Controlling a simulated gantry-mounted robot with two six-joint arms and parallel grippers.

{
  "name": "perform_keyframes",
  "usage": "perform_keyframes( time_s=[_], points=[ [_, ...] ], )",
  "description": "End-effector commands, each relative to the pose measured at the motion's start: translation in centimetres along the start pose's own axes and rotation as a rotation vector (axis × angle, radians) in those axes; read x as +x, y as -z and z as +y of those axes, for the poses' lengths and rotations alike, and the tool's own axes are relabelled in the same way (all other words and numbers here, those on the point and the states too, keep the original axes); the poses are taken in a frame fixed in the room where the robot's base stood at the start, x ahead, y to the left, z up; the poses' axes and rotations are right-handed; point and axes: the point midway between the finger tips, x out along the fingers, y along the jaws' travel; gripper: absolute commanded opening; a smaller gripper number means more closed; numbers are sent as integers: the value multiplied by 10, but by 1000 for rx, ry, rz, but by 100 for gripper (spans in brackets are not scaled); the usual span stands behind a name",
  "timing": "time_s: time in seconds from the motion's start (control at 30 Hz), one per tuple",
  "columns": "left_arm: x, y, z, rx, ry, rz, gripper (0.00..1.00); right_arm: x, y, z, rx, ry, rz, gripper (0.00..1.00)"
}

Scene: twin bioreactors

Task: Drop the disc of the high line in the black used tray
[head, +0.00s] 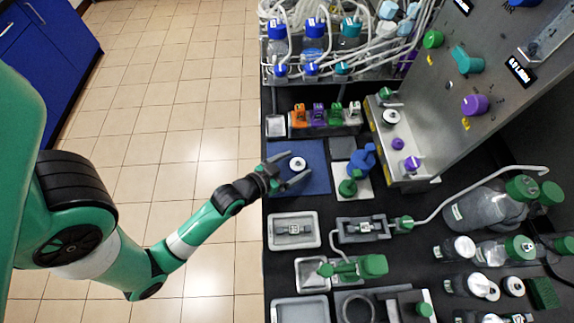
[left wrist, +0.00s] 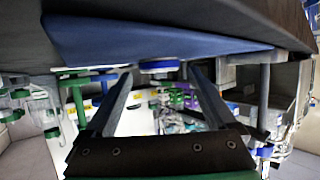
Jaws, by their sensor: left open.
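A small white round disc with a dark centre (head: 298,163) is on the blue mat (head: 316,184) near the table's left edge. In the left wrist view a blue-rimmed disc (left wrist: 159,65) lies against the blue mat (left wrist: 120,42), between and beyond my fingertips. My left gripper (head: 296,165) is open, one finger on each side of the disc, and it also shows open in the left wrist view (left wrist: 160,74). I cannot tell whether the fingers touch the disc. I cannot tell which tray is the black used tray. My right gripper is not in view.
Coloured clips (head: 325,115) stand behind the mat. A blue and green fitting (head: 361,160) stands to its right. Light grey trays (head: 275,243) and a green-handled part (head: 355,268) lie in front. Bottles (head: 314,45) fill the back rack. A slanted panel (head: 440,100) rises at right.

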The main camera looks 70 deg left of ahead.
Motion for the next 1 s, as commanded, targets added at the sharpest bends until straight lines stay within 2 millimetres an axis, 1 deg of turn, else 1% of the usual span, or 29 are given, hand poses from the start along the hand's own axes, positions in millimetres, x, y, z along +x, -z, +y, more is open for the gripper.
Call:
perform_keyframes(
  time_s=[0.07,0.17,0.4,0.5,0.6,0.67,1.0],
  points=[
    [-8,2,0,0,0,-2,90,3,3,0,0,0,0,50],
    [-28,3,0,0,1,-2,90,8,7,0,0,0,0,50],
    [-87,2,0,-1,2,-4,90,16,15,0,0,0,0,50],
    [-105,1,0,-2,1,-3,90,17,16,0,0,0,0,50],
    [-116,1,0,-1,1,-1,90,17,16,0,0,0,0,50],
    [-120,1,0,-1,1,0,90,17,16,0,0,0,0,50],
    [-120,2,0,0,0,2,90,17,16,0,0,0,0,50]
  ],
)
